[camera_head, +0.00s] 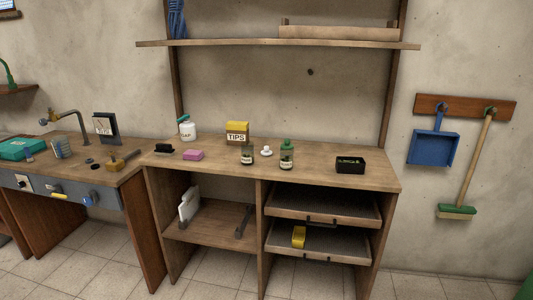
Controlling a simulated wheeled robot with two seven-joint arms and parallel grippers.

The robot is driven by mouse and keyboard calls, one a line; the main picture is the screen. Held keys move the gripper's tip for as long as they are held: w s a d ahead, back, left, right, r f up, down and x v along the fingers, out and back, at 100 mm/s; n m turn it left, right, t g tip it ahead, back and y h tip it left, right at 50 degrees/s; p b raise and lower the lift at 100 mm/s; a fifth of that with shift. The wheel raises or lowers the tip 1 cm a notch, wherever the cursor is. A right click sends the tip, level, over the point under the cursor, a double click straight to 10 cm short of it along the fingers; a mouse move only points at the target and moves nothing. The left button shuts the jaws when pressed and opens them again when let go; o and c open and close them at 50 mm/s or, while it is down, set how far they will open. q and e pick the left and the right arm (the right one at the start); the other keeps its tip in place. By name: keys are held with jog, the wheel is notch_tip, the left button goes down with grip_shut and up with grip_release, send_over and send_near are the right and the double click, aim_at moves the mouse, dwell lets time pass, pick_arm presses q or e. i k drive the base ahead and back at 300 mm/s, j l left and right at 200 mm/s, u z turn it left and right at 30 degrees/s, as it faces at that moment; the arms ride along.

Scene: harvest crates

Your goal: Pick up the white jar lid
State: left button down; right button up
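A small white object with a knob-like top, which looks like the white jar lid (266,151), lies on the wooden workbench (350,181). It sits between two dark jars with pale labels. The left jar (247,155) has a dark top, and the right jar (286,158) has a green top. The lid looks uncovered and is too small to see in detail. Neither of my grippers shows in the head view.
A yellow TIPS box (237,132), white bottle (188,131), pink block (193,155) and black bin (350,165) stand on the bench. A flat dark disc (267,166) lies before the jars. A shelf (240,44) overhangs behind. Two trays (322,219) sit below.

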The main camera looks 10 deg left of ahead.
aim_at(265, 152)
jog(key=i+l+u, duration=0.15)
jog(key=i+l, duration=0.15)
jog(key=i+l+u, duration=0.1)
jog(key=i+l, duration=0.15)
jog(key=l, duration=0.15)
jog(key=i+l+u, duration=0.15)
jog(key=l, duration=0.25)
jog(key=i, duration=0.1)
